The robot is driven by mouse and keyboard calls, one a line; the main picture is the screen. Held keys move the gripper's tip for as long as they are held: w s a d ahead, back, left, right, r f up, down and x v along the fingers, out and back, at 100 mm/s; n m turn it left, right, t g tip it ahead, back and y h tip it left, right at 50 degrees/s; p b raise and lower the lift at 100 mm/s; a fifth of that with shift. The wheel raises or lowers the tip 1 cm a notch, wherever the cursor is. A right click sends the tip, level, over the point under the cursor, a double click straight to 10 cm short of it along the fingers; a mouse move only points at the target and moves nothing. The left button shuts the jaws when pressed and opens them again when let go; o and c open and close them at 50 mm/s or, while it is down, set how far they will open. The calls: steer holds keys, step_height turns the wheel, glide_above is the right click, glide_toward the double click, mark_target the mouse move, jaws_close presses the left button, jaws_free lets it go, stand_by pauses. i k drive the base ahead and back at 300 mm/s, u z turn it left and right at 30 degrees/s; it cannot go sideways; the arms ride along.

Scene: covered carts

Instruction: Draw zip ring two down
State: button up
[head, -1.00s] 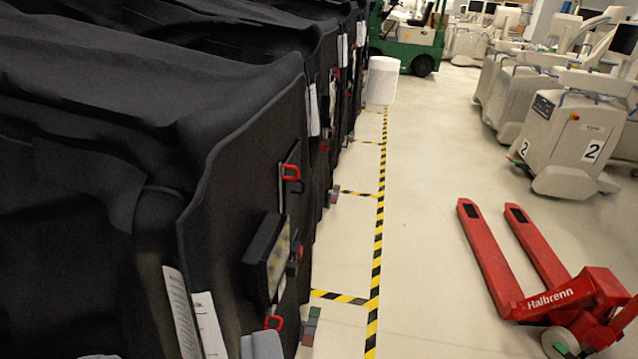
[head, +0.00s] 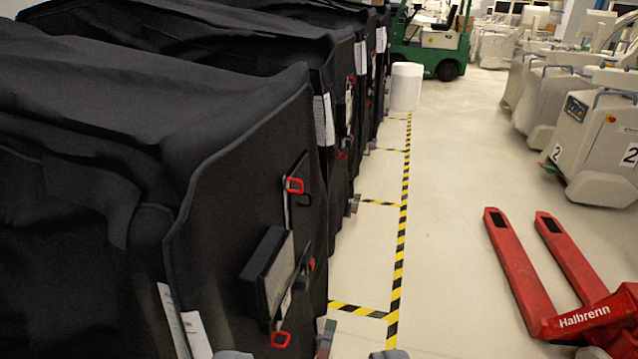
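Black covered carts stand in a row on the left. The nearest cover (head: 240,190) has a red ring (head: 294,186) at the top of a dark zip strip on its end face. A second red ring (head: 281,340) hangs low on the same face, and a small red part (head: 311,264) shows between them. No numbers mark the rings, so I cannot tell which is ring two. My gripper (head: 310,355) shows only as two grey fingertips at the bottom edge, wide apart. It is open, with nothing visible between the tips, below the upper ring in the picture.
A dark box with a pale panel (head: 278,273) juts from the nearest cover. Yellow-black tape (head: 399,255) marks the floor. A red pallet jack (head: 560,290) lies right, grey machines (head: 595,140) beyond. A white drum (head: 405,87) and green forklift (head: 432,45) stand behind.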

mark_target(302, 187)
steer(key=i, duration=0.95)
steer(key=u, duration=0.05)
